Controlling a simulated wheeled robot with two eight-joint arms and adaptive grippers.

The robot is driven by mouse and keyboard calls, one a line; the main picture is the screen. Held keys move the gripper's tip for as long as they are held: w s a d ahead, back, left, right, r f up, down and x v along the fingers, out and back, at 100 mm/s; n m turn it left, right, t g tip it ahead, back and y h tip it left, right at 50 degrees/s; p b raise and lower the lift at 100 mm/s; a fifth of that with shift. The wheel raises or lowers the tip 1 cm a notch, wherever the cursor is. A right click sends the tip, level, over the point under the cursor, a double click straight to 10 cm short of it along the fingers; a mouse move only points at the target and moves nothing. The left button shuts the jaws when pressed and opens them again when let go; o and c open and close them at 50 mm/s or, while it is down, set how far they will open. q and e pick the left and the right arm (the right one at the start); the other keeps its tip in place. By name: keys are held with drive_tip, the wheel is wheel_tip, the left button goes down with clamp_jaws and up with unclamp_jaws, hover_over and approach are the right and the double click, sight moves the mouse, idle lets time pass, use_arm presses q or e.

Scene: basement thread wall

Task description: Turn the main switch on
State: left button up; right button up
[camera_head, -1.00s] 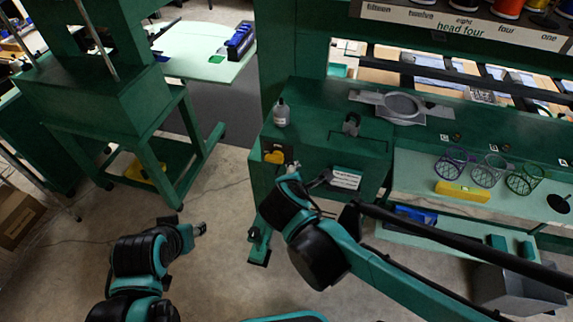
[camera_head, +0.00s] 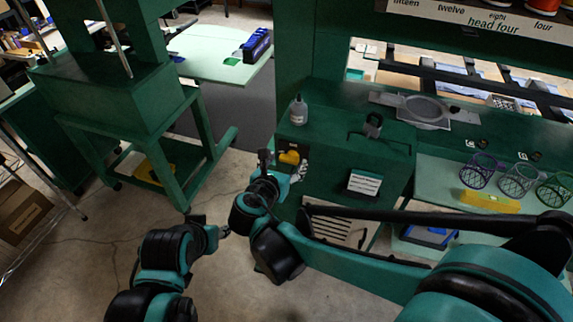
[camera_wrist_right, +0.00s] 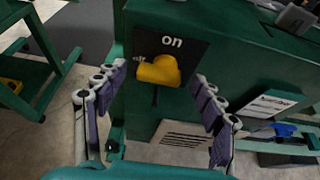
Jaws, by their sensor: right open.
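The main switch (camera_head: 289,157) is a yellow knob on a black plate, on the left part of the green machine cabinet. In the right wrist view the knob (camera_wrist_right: 158,70) lies roughly level below the word "on", its left end by a smaller, partly covered label. My right gripper (camera_head: 283,168) is open in front of it. In the wrist view its fingers (camera_wrist_right: 160,84) stand to either side of the knob, with gaps visible and no clear contact. My left gripper (camera_head: 211,227) is low over the floor, left of the cabinet, away from the switch; its jaws are unclear.
A bottle (camera_head: 299,110) and a dark clamp-like part (camera_head: 373,125) stand on the cabinet top (camera_head: 335,120). A white label plate (camera_head: 365,183) is on its front. Wire baskets (camera_head: 517,178) and a yellow block (camera_head: 489,201) are at right. Floor left of the cabinet is open.

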drive_tip(key=shift+w, duration=0.2)
drive_tip(key=c, duration=1.2)
drive_tip(key=shift+o, duration=0.2)
